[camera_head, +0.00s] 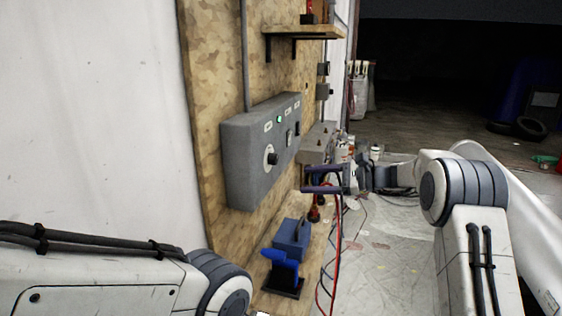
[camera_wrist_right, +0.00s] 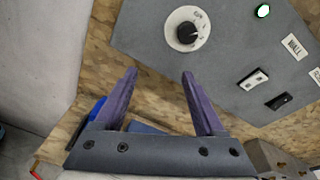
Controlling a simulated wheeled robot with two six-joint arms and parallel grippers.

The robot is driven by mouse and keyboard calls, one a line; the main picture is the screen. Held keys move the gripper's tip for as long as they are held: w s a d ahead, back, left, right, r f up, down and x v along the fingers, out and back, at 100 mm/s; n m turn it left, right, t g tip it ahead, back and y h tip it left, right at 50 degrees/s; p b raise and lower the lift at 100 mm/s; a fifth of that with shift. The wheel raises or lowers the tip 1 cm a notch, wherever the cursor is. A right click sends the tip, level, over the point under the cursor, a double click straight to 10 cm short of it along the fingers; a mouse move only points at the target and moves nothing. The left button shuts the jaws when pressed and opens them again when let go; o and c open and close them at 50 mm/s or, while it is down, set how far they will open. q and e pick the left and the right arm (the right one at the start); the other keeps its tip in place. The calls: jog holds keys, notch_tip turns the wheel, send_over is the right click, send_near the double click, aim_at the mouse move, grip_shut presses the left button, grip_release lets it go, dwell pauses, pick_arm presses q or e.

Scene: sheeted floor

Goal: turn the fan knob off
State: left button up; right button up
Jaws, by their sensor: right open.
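The fan knob (camera_head: 270,159) sits on a white dial on the front of a grey control box (camera_head: 240,150), which is fixed to a plywood board. In the right wrist view the black knob (camera_wrist_right: 187,33) shows clearly, its dial marked around the rim, on the grey panel (camera_wrist_right: 225,60). My right gripper (camera_head: 304,179) is open and empty, its purple fingers apart in front of the box, low and to the right of the knob. In the wrist view the fingertips (camera_wrist_right: 160,72) lie below the knob and do not touch it. My left gripper is out of view.
A green light (camera_wrist_right: 263,11) and two rocker switches (camera_wrist_right: 254,80) (camera_wrist_right: 278,102) share the panel. Below the box are a blue toolbox (camera_head: 291,238), a blue tool (camera_head: 281,266) and hanging red cables (camera_head: 338,245). A shelf (camera_head: 302,31) juts out above.

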aim_at(277, 160)
jog(key=w+a+r+p, duration=0.1)
jog(key=a, duration=0.1)
jog(key=w+a+r+y+p, duration=0.1)
jog(key=w+a, duration=0.1)
jog(key=a, duration=0.1)
jog(key=w+a+r+y+p, duration=0.1)
jog(key=a, duration=0.1)
jog(key=shift+w+a+r+t, duration=0.25)
jog(key=shift+r+t, duration=0.1)
jog(key=shift+t, duration=0.05)
jog(key=shift+w+a+f, duration=0.1)
jog(key=shift+w+a, duration=0.15)
jog(key=shift+a, duration=0.45)
grip_shut()
